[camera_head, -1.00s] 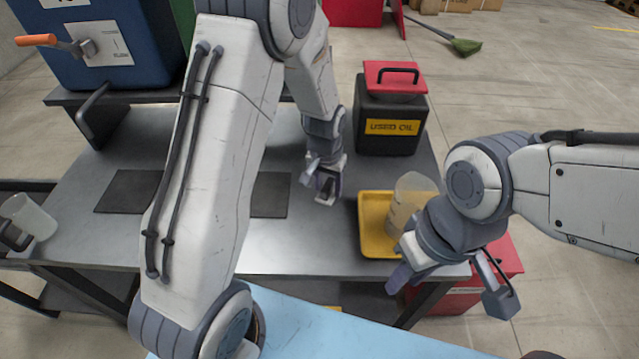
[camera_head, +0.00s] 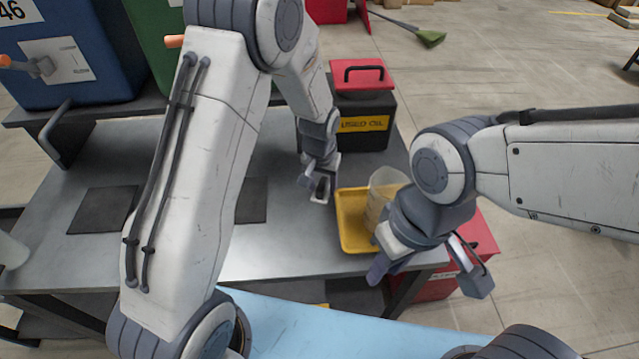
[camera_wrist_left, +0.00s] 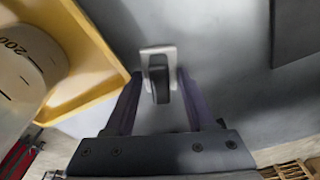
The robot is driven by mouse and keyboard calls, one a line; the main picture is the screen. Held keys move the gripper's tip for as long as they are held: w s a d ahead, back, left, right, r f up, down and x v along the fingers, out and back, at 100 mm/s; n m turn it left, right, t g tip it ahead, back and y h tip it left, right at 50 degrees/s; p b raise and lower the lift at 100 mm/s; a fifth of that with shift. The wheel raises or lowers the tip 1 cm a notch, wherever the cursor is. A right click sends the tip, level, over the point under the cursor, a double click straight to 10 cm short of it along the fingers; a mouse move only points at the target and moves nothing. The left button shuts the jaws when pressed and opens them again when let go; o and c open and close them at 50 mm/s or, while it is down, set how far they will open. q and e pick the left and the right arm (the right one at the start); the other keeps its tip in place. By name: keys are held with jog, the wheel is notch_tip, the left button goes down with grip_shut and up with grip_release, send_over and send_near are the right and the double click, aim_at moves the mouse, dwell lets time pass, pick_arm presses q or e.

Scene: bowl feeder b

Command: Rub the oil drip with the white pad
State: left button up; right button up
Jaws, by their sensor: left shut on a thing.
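The white pad (camera_wrist_left: 158,54) has a dark grip block (camera_wrist_left: 160,84) and lies between the fingers of my left gripper (camera_wrist_left: 160,95) in the left wrist view. In the head view my left gripper (camera_head: 319,190) is shut on it, low over the grey metal table (camera_head: 280,240), just left of the yellow tray (camera_head: 352,238). I cannot tell whether the pad touches the table. No oil drip can be made out; the pad or gripper may hide it. My right gripper (camera_head: 428,275) is open and empty, in front of the tray.
A clear measuring jug (camera_head: 383,185) stands in the tray, partly behind my right arm. A black used-oil can (camera_head: 365,135) with a red lid stands behind. Dark mats (camera_head: 103,208) lie on the table. A red box (camera_head: 480,240) is at the right.

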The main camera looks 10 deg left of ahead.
pick_arm(q)
jog(key=shift+s+a+r+p, duration=0.1)
jog(key=shift+s+a+p, duration=0.1)
jog(key=shift+a, duration=0.5)
jog(key=shift+s+a+r+p, duration=0.1)
jog(key=shift+s+a, duration=0.1)
jog(key=shift+a, duration=0.45)
jog(key=shift+s+a+f, duration=0.1)
jog(key=shift+s+a, duration=0.25)
jog(key=shift+a, duration=0.75)
jog(key=shift+s+a+f, duration=0.1)
jog(key=shift+s+a, duration=0.2)
jog(key=shift+a, duration=0.85)
jog(key=shift+s+a+f, duration=0.1)
jog(key=shift+s+a, duration=0.25)
jog(key=shift+a, duration=0.75)
jog(key=shift+r, duration=0.1)
notch_tip(320, 180, up, 6)
jog(key=p, duration=0.5)
jog(key=shift+r+p, duration=0.1)
jog(key=shift+p, duration=0.2)
notch_tip(320, 180, up, 3)
jog(key=shift+f+p, duration=0.1)
jog(key=shift+p, duration=1.15)
